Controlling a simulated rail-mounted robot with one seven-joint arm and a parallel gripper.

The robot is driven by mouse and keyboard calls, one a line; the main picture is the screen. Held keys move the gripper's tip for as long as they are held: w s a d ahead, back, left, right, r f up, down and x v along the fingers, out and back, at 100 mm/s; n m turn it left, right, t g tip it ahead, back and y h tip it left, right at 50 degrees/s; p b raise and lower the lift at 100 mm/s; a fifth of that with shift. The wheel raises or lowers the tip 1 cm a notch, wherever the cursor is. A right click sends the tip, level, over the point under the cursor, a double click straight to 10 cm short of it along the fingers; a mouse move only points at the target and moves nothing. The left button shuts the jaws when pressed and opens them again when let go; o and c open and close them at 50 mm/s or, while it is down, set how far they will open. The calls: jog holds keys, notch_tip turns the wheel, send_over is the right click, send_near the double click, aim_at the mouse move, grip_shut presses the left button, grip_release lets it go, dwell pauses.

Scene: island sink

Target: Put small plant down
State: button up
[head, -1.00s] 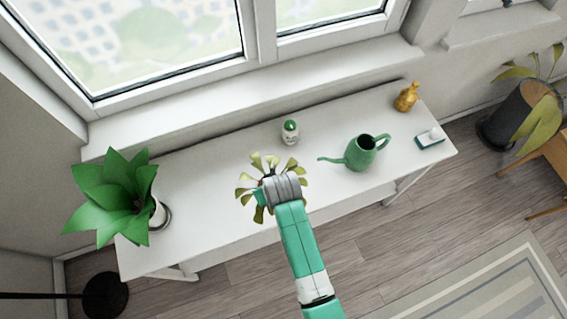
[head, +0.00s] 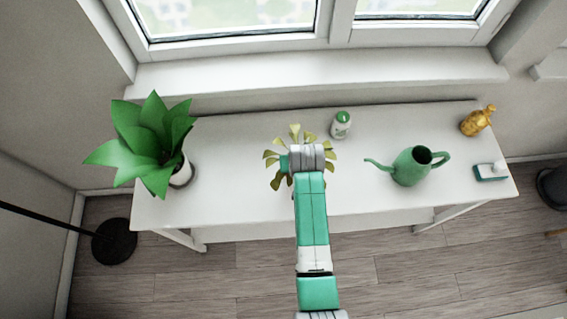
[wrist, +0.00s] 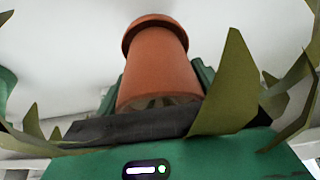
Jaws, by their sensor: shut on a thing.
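The small plant has thin yellow-green leaves (head: 273,159) that fan out around my gripper (head: 305,160) in the head view, over the middle of the white table (head: 240,165). In the wrist view its terracotta pot (wrist: 157,65) is in the upper middle, between green finger parts of my gripper (wrist: 158,85). Large leaves (wrist: 232,88) show at both sides of the pot. My gripper is shut on the plant. My wrist hides the pot in the head view, and I cannot tell whether the pot touches the table.
A large green plant (head: 150,140) stands at the table's left end.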

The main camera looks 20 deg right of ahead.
jog(key=w+a, duration=0.3)
jog(key=shift+w+a+f+b, duration=0.1)
jog(key=shift+a+f+b, duration=0.1)
jog(key=shift+f+b, duration=0.1)
jog(key=shift+w+a+f+b, duration=0.15)
jog(key=shift+f+b, duration=0.1)
jog(key=shift+f, duration=0.6)
jog(key=shift+w+a+f+b, duration=0.1)
jog(key=shift+f+b, duration=0.1)
jog(key=shift+f, duration=0.6)
jog(key=shift+f, duration=0.2)
jog(key=o, duration=1.3)
jog(key=shift+s, duration=0.1)
jog(key=shift+r, duration=0.1)
jog(key=p+v, duration=0.3)
jog(key=v, duration=0.9)
